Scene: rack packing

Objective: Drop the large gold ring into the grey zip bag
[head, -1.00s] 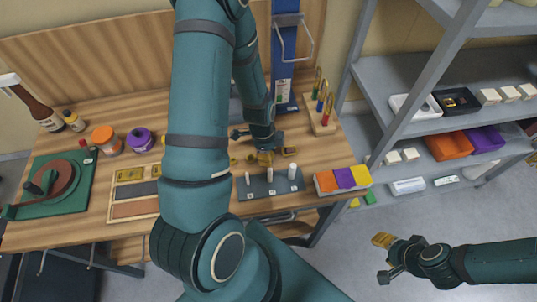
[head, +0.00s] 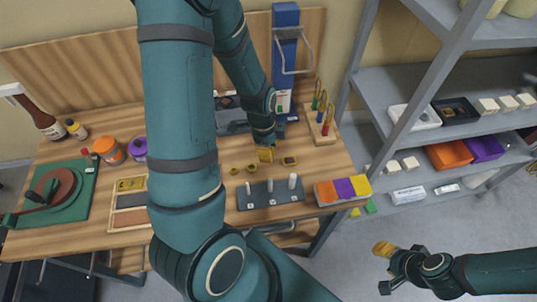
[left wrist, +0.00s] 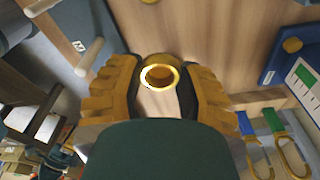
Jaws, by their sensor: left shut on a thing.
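My left gripper (head: 265,153) is over the wooden table, behind the peg board. In the left wrist view its yellow ribbed fingers (left wrist: 160,88) are on either side of a large gold ring (left wrist: 160,77), and it is shut on this ring. A grey, soft-looking item (head: 231,117) lies at the back of the table, partly hidden by my left arm. It may be the grey zip bag, but I cannot tell for sure. My right gripper (head: 385,266) hangs over the floor at the lower right; its fingers' opening is unclear.
Smaller gold rings (head: 251,168) and a squarish gold piece (head: 289,161) lie near the gripper. The grey peg board (head: 258,203) holds white pegs. A hook stand (head: 323,130), a blue upright holder (head: 285,60) and a coloured box (head: 343,190) stand to the right.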

